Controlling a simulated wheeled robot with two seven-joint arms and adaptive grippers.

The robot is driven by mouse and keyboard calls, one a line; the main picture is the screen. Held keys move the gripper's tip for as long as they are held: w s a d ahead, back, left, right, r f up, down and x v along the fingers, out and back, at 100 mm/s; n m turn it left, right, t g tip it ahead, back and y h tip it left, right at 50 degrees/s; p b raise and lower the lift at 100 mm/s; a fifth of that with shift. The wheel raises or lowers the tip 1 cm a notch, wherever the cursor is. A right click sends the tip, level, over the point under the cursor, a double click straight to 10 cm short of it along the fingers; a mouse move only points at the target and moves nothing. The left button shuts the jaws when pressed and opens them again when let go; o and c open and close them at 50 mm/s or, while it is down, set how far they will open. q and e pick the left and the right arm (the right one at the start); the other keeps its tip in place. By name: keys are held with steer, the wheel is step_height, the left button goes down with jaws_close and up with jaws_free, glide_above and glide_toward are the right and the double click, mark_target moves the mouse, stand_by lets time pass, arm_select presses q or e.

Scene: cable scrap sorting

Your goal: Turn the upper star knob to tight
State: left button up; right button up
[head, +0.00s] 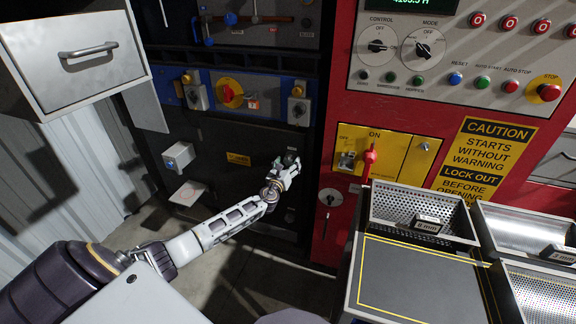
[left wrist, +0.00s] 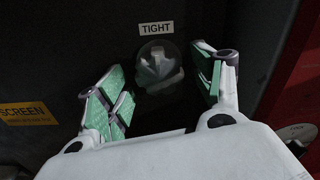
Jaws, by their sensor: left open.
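The upper star knob (left wrist: 158,68) shows in the left wrist view as a pale, rounded, lobed shape on the dark panel. A white label reading TIGHT (left wrist: 156,28) is just above it. My left gripper (left wrist: 163,80) is open, with one green-padded finger to the knob's left and one to its right. The knob lies beyond and between the fingers; I cannot tell whether they touch it. In the head view my left gripper (head: 289,164) is close to the dark panel and largely hides the knob. My right gripper is not in view.
A yellow SCREEN label (left wrist: 30,114) is left of the gripper on the dark panel (head: 235,190). A red machine with a yellow switch plate (head: 400,160) stands to the right. Perforated trays (head: 420,205) and a dark-topped table (head: 415,280) fill the lower right. A drawer (head: 75,75) juts out upper left.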

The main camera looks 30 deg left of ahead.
arm_select(q)
steer(key=shift+v, duration=1.35)
steer(key=v, duration=0.9)
steer(key=shift+s, duration=0.15)
steer(key=shift+a+f, duration=0.1)
